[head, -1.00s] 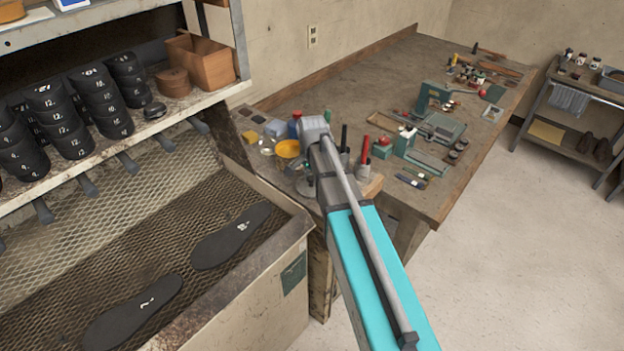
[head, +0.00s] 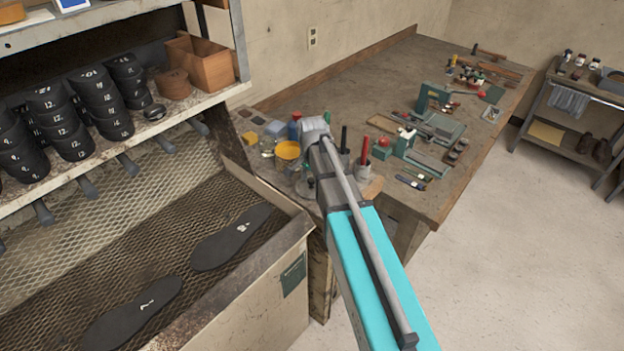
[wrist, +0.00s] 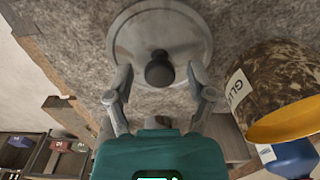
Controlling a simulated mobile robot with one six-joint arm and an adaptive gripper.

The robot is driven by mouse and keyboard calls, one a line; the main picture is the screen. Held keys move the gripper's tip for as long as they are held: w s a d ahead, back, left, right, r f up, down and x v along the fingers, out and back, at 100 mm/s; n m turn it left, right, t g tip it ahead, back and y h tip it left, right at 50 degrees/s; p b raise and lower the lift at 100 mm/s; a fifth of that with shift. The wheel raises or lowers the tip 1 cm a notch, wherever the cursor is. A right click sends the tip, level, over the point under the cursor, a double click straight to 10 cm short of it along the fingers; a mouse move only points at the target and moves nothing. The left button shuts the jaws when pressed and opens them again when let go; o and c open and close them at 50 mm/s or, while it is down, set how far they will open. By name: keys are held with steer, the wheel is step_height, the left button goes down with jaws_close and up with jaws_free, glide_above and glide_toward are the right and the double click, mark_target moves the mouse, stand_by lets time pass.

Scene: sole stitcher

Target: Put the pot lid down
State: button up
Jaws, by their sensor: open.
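The pot lid (wrist: 133,42) is a round grey disc with a dark round knob (wrist: 160,70), seen at the top middle of the wrist view. It appears to lie flat on the grey worktop. My gripper (wrist: 160,83) is open, one finger on each side of the knob, with gaps showing between fingers and knob. The glue pot (wrist: 270,80), mottled brown with a yellow rim and a "GLUE" label, stands right of the lid.
A blue container (wrist: 292,158) is beside the glue pot. The workbench (head: 345,85) carries a green vise-like tool (head: 435,98), pens and small tools. Left is a mesh tray with two black soles (head: 232,238) under a shelf of stacked black heels (head: 65,122).

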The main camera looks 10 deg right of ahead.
mark_target(312, 179)
step_height(312, 179, up, 12)
steer(key=p, duration=1.1)
steer(key=shift+p, duration=0.3)
steer(key=shift+f, duration=0.1)
stand_by(0.3)
steer(key=s+n, duration=1)
steer(key=s, duration=0.6)
steer(key=shift+n, duration=0.4)
step_height(312, 179, down, 8)
steer(key=b, duration=0.7)
steer(key=shift+r+b, duration=0.2)
steer(key=shift+b, duration=0.15)
